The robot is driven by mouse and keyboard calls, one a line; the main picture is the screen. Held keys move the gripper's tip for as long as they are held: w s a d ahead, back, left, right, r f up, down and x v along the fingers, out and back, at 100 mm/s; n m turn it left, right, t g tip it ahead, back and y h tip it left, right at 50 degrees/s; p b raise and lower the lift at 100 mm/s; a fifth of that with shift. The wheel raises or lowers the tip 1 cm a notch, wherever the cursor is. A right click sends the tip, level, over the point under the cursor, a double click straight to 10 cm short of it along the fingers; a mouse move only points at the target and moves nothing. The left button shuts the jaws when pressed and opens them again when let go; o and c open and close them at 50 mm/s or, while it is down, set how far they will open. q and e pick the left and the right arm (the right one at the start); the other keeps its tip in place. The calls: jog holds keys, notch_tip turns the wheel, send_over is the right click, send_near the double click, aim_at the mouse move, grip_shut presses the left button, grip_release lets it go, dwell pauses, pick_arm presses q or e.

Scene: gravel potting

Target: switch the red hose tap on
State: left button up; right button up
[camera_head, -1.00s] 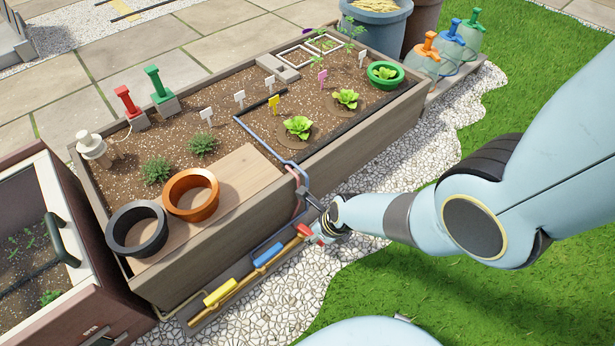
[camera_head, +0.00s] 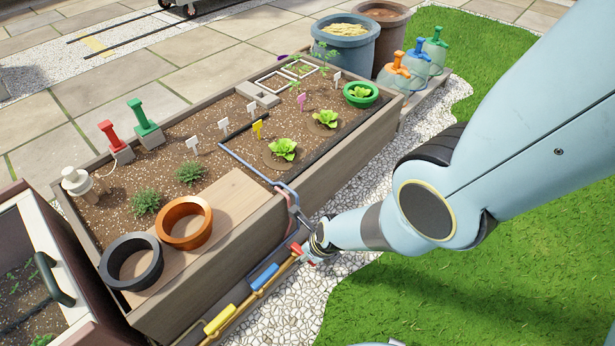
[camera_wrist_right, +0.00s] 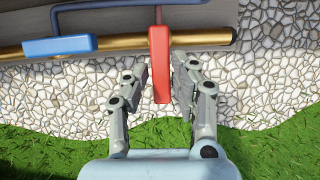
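The red hose tap (camera_wrist_right: 160,65) has a flat red handle. In the right wrist view it sits crosswise to the brass pipe (camera_wrist_right: 115,44), pointing towards my gripper. My right gripper (camera_wrist_right: 163,78) is open, with one finger on each side of the handle. In the head view the red tap (camera_head: 297,249) shows small at the pipe's far end, partly hidden by my right gripper (camera_head: 308,247).
A blue handle (camera_head: 265,276) and a yellow handle (camera_head: 219,320) lie along the same pipe. The wooden planter (camera_head: 235,275) stands right beside it. White gravel (camera_head: 290,310) and grass (camera_head: 420,290) are clear in front.

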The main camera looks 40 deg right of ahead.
jog(key=shift+o, duration=1.3)
jog(key=shift+r, duration=0.2)
jog(key=shift+s+a+r, duration=0.1)
jog(key=shift+s+r, duration=0.05)
jog(key=shift+v, duration=3.4)
